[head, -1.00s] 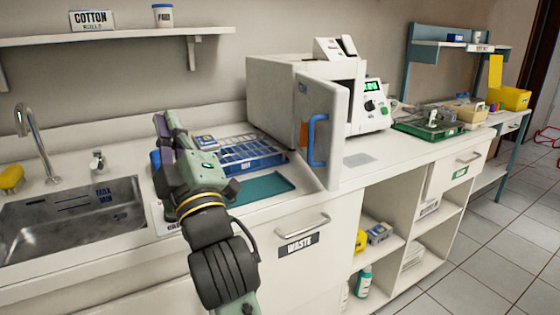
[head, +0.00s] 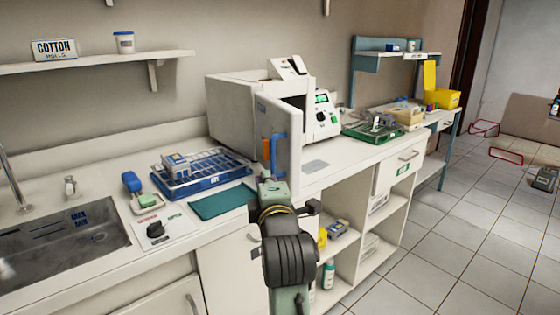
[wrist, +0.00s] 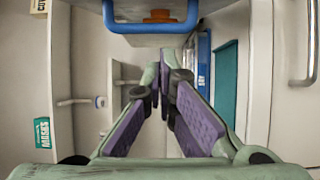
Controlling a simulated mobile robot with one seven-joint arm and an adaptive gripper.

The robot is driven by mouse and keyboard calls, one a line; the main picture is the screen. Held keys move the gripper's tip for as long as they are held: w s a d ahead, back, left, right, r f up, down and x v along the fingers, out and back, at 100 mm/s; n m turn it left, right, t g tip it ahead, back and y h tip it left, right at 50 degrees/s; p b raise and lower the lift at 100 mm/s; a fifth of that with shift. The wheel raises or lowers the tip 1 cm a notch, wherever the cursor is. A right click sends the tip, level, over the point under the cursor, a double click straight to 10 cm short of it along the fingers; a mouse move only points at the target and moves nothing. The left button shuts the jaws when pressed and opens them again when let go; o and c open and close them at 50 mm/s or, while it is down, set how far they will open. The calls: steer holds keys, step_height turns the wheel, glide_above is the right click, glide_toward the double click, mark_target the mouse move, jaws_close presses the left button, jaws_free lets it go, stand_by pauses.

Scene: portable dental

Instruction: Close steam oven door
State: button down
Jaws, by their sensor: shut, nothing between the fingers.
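The steam oven (head: 235,108) is a white box on the counter. Its door (head: 293,150) stands swung open toward the counter's front edge. A blue bar handle (head: 274,155) is on the door's face, with an orange part (head: 266,148) beside it. My gripper (head: 268,178) is shut and empty, just below the handle in the head view; it partly covers the door's lower edge. In the wrist view, the purple-padded fingers (wrist: 167,65) come together at their tips, close to the blue handle (wrist: 150,27). I cannot tell whether they touch the door.
A blue rack tray (head: 205,178) and a teal mat (head: 222,202) lie on the counter left of the door. The sink (head: 70,240) is further left. A green tray (head: 370,133) stands to the right. Open shelves are below; the tiled floor at right is mostly clear.

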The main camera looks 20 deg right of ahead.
mark_target(273, 163)
steer(key=w+d+p, duration=0.1)
steer(key=w, duration=0.1)
steer(key=w+d, duration=0.2)
steer(key=shift+d+p, duration=0.1)
steer(key=shift+p, duration=0.3)
steer(key=shift+d, duration=0.7)
steer(key=shift+d, duration=0.15)
